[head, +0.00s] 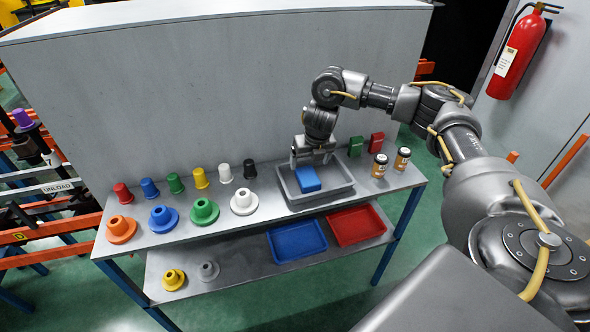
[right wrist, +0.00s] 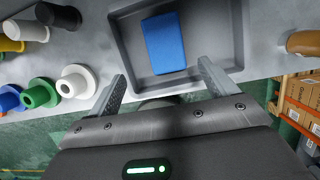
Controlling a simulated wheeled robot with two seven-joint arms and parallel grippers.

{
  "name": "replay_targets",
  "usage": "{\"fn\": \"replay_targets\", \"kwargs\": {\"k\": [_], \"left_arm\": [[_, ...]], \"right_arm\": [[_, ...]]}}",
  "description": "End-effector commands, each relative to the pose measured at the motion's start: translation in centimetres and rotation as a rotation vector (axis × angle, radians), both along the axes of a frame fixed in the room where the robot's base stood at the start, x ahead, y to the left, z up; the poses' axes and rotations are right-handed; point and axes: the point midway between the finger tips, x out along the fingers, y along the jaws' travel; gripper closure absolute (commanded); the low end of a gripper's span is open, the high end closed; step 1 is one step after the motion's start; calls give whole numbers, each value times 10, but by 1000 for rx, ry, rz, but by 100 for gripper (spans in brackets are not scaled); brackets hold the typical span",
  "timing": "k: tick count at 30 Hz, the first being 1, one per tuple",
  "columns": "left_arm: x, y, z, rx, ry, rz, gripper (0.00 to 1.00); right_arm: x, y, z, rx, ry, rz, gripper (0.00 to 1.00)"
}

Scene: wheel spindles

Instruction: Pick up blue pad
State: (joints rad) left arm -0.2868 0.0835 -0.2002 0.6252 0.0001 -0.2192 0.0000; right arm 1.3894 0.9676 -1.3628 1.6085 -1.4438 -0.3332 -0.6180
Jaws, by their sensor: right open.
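The blue pad (head: 307,179) lies in the grey tray (head: 330,196) on the upper shelf. In the right wrist view the blue pad (right wrist: 164,43) lies flat inside the grey tray (right wrist: 222,66), left of the tray's middle. My right gripper (head: 312,158) is above the back part of the tray, close to the pad. Its two fingers (right wrist: 163,80) are spread wide and empty, and the pad shows beyond and between them. My left gripper is not in view.
Colored cups and flanged spindles, such as the white spindle (head: 244,202), stand left of the tray. Two brown-labelled jars (head: 380,166) and the green (head: 356,147) and red (head: 376,142) blocks stand right. A blue tray (head: 297,241) and red tray (head: 356,225) sit on the lower shelf.

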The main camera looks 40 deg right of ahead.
Motion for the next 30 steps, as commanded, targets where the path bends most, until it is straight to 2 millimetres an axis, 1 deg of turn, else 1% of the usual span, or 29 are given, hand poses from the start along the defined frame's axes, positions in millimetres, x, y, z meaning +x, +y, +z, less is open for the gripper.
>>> {"fn": "replay_targets", "kwargs": {"k": [2,6,8,13,16,20,26,30], "left_arm": [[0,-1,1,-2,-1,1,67],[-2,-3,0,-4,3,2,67],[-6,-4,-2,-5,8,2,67],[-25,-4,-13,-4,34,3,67],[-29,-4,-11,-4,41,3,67],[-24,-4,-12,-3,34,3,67],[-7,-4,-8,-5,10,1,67],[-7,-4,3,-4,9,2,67]], "right_arm": [[-2,-5,6,-17,3,9,15],[0,-2,5,-24,5,21,15],[3,0,-1,-23,6,25,15],[12,1,-28,-21,8,29,15],[16,0,-38,-21,6,29,15],[18,-3,-46,-23,5,27,15],[18,-5,-51,-22,5,25,15],[17,-8,-69,-22,10,24,15]]}}
